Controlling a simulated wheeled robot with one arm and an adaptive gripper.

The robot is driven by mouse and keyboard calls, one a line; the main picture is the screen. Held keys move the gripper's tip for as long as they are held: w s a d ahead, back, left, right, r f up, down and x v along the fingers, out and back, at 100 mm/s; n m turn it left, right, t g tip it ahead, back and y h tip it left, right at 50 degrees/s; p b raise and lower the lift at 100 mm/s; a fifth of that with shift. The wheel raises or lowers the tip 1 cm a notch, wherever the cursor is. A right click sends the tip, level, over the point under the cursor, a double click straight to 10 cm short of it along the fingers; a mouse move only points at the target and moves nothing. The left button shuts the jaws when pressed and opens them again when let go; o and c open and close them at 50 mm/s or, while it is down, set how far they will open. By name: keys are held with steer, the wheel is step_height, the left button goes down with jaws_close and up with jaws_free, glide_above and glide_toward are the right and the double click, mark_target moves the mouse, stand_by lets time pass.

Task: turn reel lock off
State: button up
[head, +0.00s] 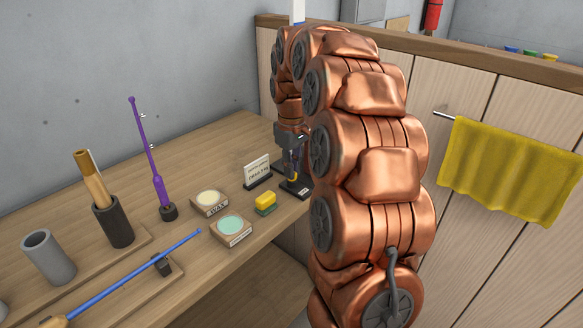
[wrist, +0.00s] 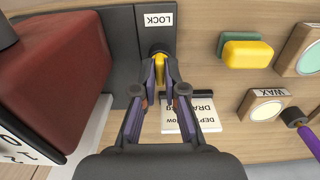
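The reel lock is a black plate with a white LOCK label (wrist: 158,19) and a small yellow lever (wrist: 159,68) on a dark round pivot. In the head view the dark lock base (head: 297,188) is at the table's right edge, partly hidden by my arm. My gripper (wrist: 160,78) is at the lever in the wrist view, its two narrow fingers close on either side with the yellow between them. It also shows in the head view (head: 292,172), pointing down at the lock base. A dark red block (wrist: 55,65), probably part of the reel, is beside the plate.
A yellow-and-green sponge (head: 265,203), two wax tins (head: 231,229) and a small sign (head: 257,171) are near the lock. A purple rod (head: 148,155), a blue rod (head: 120,283) and cups are further left. A yellow towel (head: 512,170) hangs at right.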

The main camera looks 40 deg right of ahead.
jaws_close()
steer(key=shift+m, duration=0.4)
steer(key=m+b, duration=0.1)
steer(key=m, duration=0.1)
steer(key=shift+f+m+b, duration=0.15)
steer(key=shift+m+b, duration=0.2)
steer(key=shift+m, duration=0.05)
steer(key=m+b, duration=0.1)
steer(key=m, duration=0.4)
steer(key=m+b, duration=0.1)
steer(key=m, duration=0.8)
steer(key=shift+m, duration=0.3)
